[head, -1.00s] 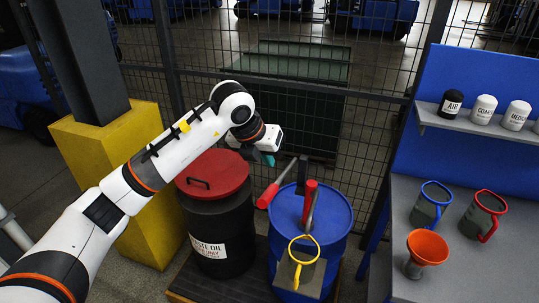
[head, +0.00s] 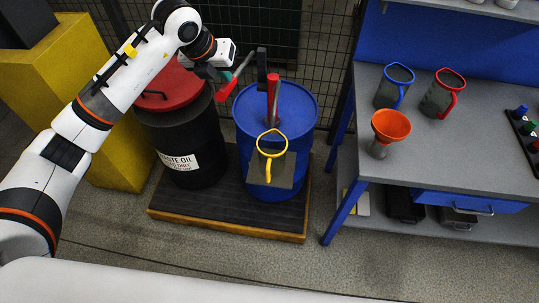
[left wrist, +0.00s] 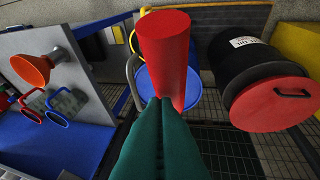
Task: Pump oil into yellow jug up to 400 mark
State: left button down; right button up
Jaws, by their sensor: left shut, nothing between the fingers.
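The yellow jug (head: 286,172), grey with a yellow rim and handle, is at the front of the blue oil drum (head: 305,103). Its oil level and 400 mark cannot be read. A red-bodied hand pump (head: 272,88) stands on the drum, its lever ending in a red grip (head: 222,93) out to the left. My left gripper (head: 227,77) is shut and empty, close by the grip. In the left wrist view, the shut green fingers (left wrist: 163,105) point at the red grip (left wrist: 165,45); I cannot tell whether they touch it. My right gripper is not in view.
A black waste oil drum (head: 195,135) with a red lid stands left of the blue drum on a low platform (head: 225,212). A grey bench (head: 475,155) at right holds a blue jug (head: 392,92), a red jug (head: 440,97) and an orange funnel (head: 390,127). Mesh fencing stands behind.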

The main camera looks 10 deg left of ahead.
pick_arm(q)
notch_tip(320, 180, down, 13)
jog(key=b, duration=1.1)
notch_tip(320, 180, up, 13)
jog(key=p, duration=0.7)
jog(key=shift+r, duration=0.1)
notch_tip(320, 180, down, 13)
jog(key=b, duration=1.1)
notch_tip(320, 180, up, 13)
jog(key=p, duration=0.7)
jog(key=shift+p, duration=0.35)
